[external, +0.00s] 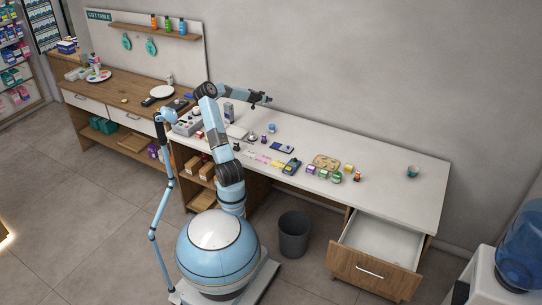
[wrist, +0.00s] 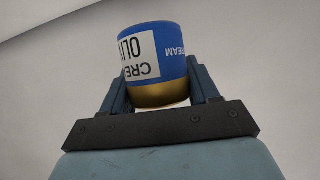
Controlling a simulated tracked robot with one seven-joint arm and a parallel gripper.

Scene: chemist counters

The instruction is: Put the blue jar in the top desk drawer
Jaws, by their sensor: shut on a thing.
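The blue jar (wrist: 155,52) has a white label with dark lettering and a gold band. It fills the top middle of the wrist view, its lettering upside down. My gripper (wrist: 152,95) is shut on it, one dark finger on each side. In the external view my gripper (external: 262,98) is raised above the back of the white counter, near the wall; the jar is too small to make out there. The desk drawer (external: 372,270) under the counter's right end is pulled open, and its visible inside is empty. My gripper is far to the left of it and higher.
Small boxes and jars, a tray (external: 326,161) and a card reader (external: 292,166) stand mid-counter. A small blue item (external: 272,128) stands near the wall and a teal cup (external: 412,171) at the right. A bin (external: 294,235) stands left of the drawer, a water cooler (external: 520,255) to its right.

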